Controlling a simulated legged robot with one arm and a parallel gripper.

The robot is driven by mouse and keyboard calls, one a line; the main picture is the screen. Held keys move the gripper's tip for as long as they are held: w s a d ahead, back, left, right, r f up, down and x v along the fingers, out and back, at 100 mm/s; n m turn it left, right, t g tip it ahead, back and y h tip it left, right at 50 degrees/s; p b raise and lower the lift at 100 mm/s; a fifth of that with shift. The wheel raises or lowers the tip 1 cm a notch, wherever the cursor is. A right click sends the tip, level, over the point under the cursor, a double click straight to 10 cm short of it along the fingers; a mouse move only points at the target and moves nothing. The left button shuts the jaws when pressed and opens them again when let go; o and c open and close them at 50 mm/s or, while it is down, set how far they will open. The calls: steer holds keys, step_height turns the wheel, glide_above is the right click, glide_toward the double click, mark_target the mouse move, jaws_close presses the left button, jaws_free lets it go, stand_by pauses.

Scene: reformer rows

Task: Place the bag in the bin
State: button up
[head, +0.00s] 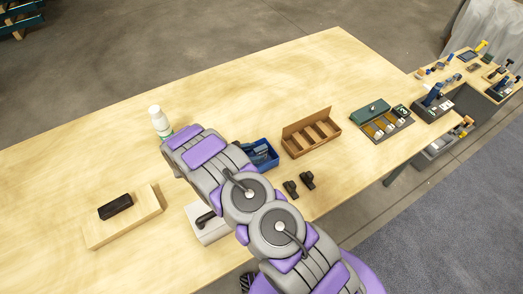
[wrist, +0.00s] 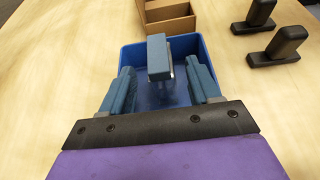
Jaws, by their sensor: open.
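A blue open bin (head: 266,146) stands on the wooden table, partly hidden behind my arm in the head view. The bin (wrist: 209,48) also lies directly ahead of my gripper in the wrist view. My gripper (wrist: 161,70) is open over the bin, with a blue-grey finger on each side. A blue-grey block (wrist: 159,52) shows between the fingers; I cannot tell whether it belongs to my gripper or lies in the bin. I cannot pick out a bag with certainty in either view.
A brown divided box (head: 311,132) stands right of the bin. Two black handled parts (head: 299,185) lie nearby. A white bottle (head: 160,122) stands left of my arm. A black block (head: 115,207) rests on a wooden board (head: 147,219).

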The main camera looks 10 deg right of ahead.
steer(key=v, duration=0.7)
steer(key=shift+r+p, duration=0.15)
steer(key=shift+p, duration=0.25)
steer(key=s+d+r+m+g+y, duration=0.25)
steer(key=s+d+r+m, duration=0.35)
steer(key=r, duration=0.5)
steer(key=s+d+r+m+g+y, duration=0.2)
steer(key=s+d+r+m+g, duration=0.35)
steer(key=r, duration=0.55)
steer(key=s+r+m+y, duration=0.2)
steer(key=s+r+m, duration=0.1)
steer(key=s, duration=0.6)
steer(key=s+a+r+m+t+y, duration=0.1)
steer(key=s+r+m+y, duration=0.2)
steer(key=s, duration=0.6)
steer(key=s+r+m+t+y, duration=0.1)
steer(key=s+r+m+y, duration=0.2)
steer(key=s, duration=0.6)
steer(key=shift+s+a+m, duration=0.25)
steer(key=shift+m, duration=0.3)
steer(key=shift+r, duration=0.1)
steer(key=shift+f+b, duration=0.9)
steer(key=shift+b, duration=0.05)
